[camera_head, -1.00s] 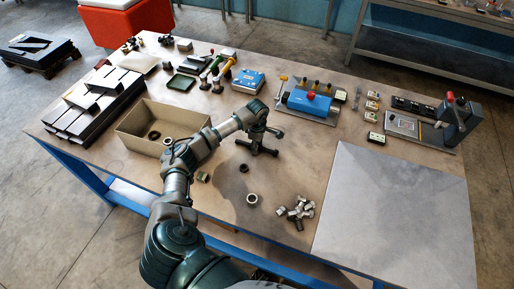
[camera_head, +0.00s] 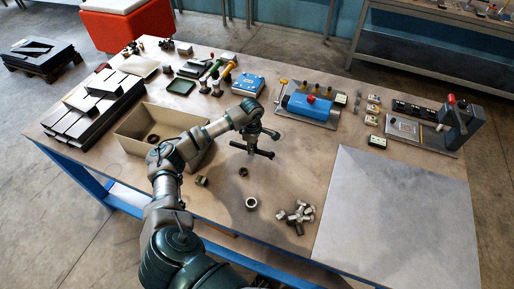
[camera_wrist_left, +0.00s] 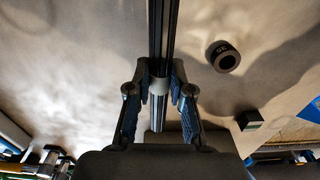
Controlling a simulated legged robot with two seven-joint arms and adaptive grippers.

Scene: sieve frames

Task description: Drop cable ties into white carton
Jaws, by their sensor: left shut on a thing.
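My left gripper (camera_head: 251,141) is shut on a long dark bundle (camera_head: 264,154), which looks like the cable ties, above the middle of the table. In the left wrist view the bundle (camera_wrist_left: 165,30) is black and ridged, with a pale band between the fingertips (camera_wrist_left: 159,88). It runs up out of that picture. The open carton (camera_head: 131,143), pale beige-white, stands left of the gripper. My forearm hides part of its right side. A dark ring lies inside it. My right gripper is not in view.
Near the gripper lie a small dark ring (camera_head: 243,172), a larger ring (camera_head: 251,203), a small block (camera_head: 201,181) and a pile of metal fittings (camera_head: 298,214). Black trays (camera_head: 80,122) stand left of the carton. A blue device (camera_head: 309,106) stands behind right. A grey plate (camera_head: 395,215) covers the right front.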

